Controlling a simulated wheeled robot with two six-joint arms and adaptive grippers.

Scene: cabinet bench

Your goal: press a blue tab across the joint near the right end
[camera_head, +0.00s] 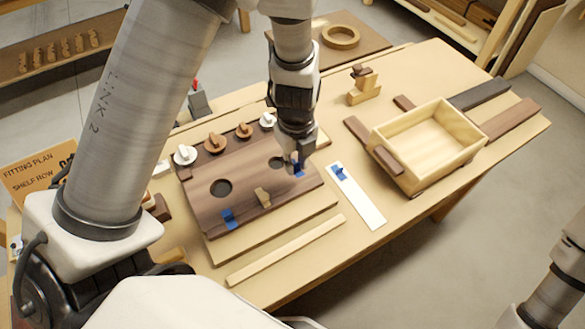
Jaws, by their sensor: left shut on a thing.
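A dark brown panel (245,185) with round dark holes lies on a lighter board (270,225) on the bench. One blue tab (228,218) sticks to the panel near its left front. My left gripper (298,166) reaches down over the panel's right end, shut on another blue tab (299,171). The tab is at or just above the panel; I cannot tell if it touches. The gripper hides part of the joint there. A white strip (365,205) to the right carries one more blue tab (340,172). My right gripper is out of view.
Several white and brown knobs (215,143) line the panel's back edge. A light slat (287,249) lies in front. A wooden box (429,140) stands at right, a wooden block (363,90) behind.

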